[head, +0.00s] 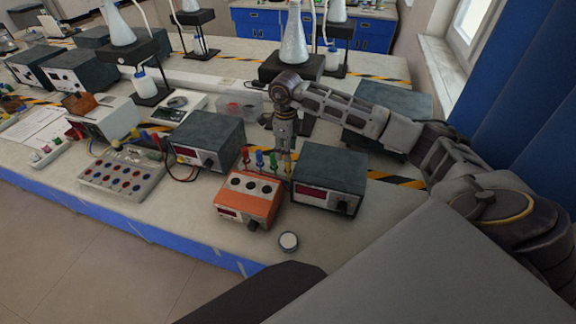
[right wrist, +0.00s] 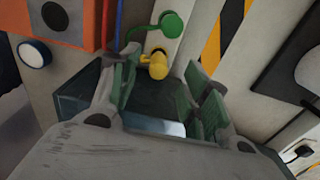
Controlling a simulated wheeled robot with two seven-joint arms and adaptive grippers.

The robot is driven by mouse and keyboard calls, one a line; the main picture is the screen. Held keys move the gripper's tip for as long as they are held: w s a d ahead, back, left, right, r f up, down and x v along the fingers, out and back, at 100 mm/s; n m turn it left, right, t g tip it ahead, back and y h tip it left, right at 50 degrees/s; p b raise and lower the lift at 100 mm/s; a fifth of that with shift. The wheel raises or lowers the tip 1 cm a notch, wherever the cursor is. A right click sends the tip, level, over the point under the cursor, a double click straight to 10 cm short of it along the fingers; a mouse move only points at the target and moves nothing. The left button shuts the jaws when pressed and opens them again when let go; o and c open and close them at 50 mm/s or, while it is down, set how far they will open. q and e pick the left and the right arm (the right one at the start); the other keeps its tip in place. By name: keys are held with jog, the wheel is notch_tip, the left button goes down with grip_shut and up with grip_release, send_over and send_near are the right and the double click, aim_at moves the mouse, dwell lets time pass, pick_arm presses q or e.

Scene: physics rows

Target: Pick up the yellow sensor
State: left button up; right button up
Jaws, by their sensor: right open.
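The yellow sensor (right wrist: 157,65) shows in the right wrist view as a small rounded yellow piece with a side stub. It lies between and just beyond the fingers of my right gripper (right wrist: 160,95), which is open and empty. My left gripper is not in view.
A green piece (right wrist: 172,25) is right beside the yellow one. The orange box (head: 246,199) and a dark power supply (head: 329,181) stand close in front and to the right. A round white-topped object (head: 289,241) sits near the table's front edge.

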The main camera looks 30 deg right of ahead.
jog(key=shift+f, duration=0.1)
jog(key=shift+s+d+f+p, duration=0.15)
jog(key=shift+f+p, duration=0.1)
jog(key=shift+f, duration=1)
jog(key=shift+s+d+f+p, duration=0.1)
jog(key=shift+f+p, duration=0.15)
jog(key=shift+f, duration=1)
grip_shut()
jog(key=shift+r, duration=0.2)
jog(key=shift+r+b, duration=0.5)
jog(key=shift+r, duration=4.35)
